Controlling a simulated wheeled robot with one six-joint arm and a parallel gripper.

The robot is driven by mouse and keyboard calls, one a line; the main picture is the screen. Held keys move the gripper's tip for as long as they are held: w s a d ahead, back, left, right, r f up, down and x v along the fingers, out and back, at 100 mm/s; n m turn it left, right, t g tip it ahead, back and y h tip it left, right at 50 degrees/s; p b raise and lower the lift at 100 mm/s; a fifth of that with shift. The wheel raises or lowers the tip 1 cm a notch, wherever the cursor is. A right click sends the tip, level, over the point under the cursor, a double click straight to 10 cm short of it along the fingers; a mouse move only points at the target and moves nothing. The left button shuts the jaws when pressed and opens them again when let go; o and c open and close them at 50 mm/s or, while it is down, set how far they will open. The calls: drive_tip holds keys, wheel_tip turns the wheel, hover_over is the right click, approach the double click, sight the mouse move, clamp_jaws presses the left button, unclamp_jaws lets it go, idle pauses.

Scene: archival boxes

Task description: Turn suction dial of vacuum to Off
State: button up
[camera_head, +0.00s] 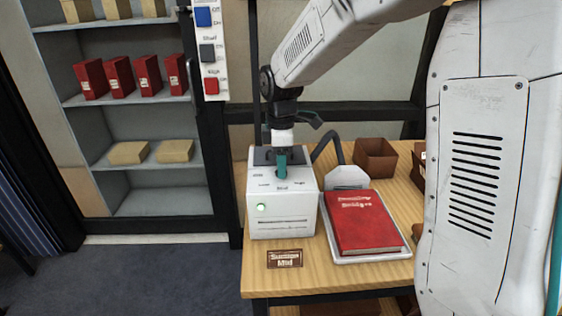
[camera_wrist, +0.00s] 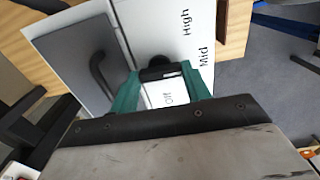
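The vacuum (camera_head: 283,215) is a white box on the wooden table with a lit green light on its front. Its top carries the labels Low, Mid and High; High, Mid and what looks like Off show in the wrist view. The dark suction dial (camera_wrist: 165,70) shows between my teal fingertips in the wrist view; in the head view my gripper hides it. My gripper (camera_head: 282,165) points down at the vacuum's top, with its fingers (camera_wrist: 163,84) apart on either side of the dial. Whether they press on it I cannot tell. A small sign (camera_head: 285,259) in front reads "Suction Mid".
A red book (camera_head: 362,222) lies on a white tray right of the vacuum. A grey nozzle (camera_head: 346,177) with a dark hose stands behind it, and a brown open box (camera_head: 376,158) is farther back. Shelves (camera_head: 150,190) with boxes stand at the left.

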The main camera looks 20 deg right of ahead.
drive_tip(key=shift+m, duration=0.4)
drive_tip(key=m, duration=0.3)
drive_tip(key=shift+m, duration=0.4)
drive_tip(key=m, duration=0.4)
drive_tip(key=shift+m, duration=0.3)
drive_tip(key=m, duration=0.8)
drive_tip(key=shift+r+m, duration=0.1)
drive_tip(key=shift+m, duration=0.2)
drive_tip(key=shift+o, duration=0.2)
drive_tip(key=shift+c, duration=0.2)
drive_tip(key=o, duration=1)
